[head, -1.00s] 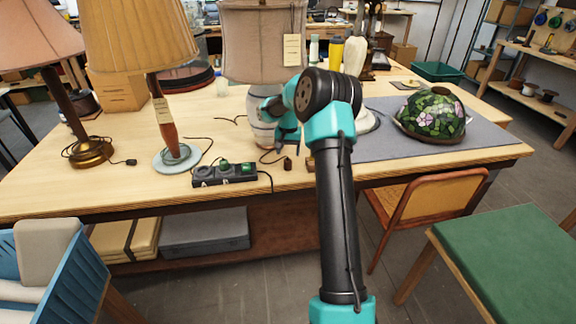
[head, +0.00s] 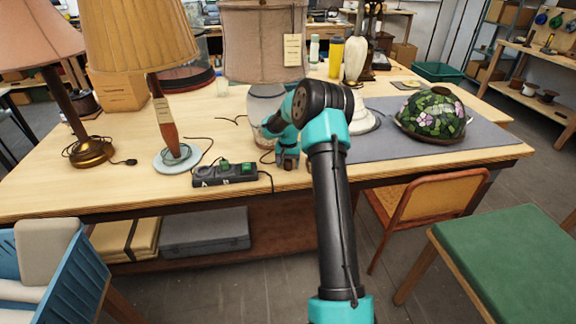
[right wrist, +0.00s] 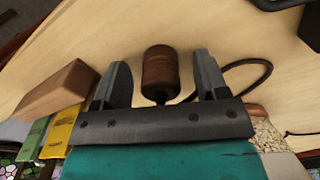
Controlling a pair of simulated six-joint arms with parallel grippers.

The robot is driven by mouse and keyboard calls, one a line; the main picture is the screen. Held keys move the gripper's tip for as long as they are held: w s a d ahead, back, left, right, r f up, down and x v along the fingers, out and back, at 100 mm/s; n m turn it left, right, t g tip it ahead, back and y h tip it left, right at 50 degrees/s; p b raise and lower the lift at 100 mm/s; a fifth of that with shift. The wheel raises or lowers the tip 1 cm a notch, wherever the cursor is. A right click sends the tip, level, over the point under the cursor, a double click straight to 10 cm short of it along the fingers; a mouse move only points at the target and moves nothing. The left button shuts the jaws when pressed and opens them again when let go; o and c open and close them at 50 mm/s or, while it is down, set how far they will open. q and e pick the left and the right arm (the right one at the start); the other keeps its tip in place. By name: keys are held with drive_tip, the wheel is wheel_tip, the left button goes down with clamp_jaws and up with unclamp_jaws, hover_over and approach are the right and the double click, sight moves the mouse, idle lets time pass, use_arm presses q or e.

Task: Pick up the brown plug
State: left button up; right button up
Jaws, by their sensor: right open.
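The brown plug (right wrist: 160,68) shows in the right wrist view as a short ribbed cylinder at the end of a dark cord. My right gripper (right wrist: 160,75) is open there, with one finger on each side of the plug and a gap to each. In the head view my right gripper (head: 288,162) is low over the table in front of the white lamp base (head: 262,108), and it hides the plug. My left gripper is not in view.
A power strip (head: 225,174) lies left of my right gripper. In the wrist view a wooden block (right wrist: 58,90) is close beside one finger. A stained-glass shade (head: 432,116) rests on the grey mat (head: 500,135) to the right. Several lamps stand on the left.

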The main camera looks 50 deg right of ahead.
drive_tip(key=shift+c, duration=0.5)
drive_tip(key=c, duration=0.9)
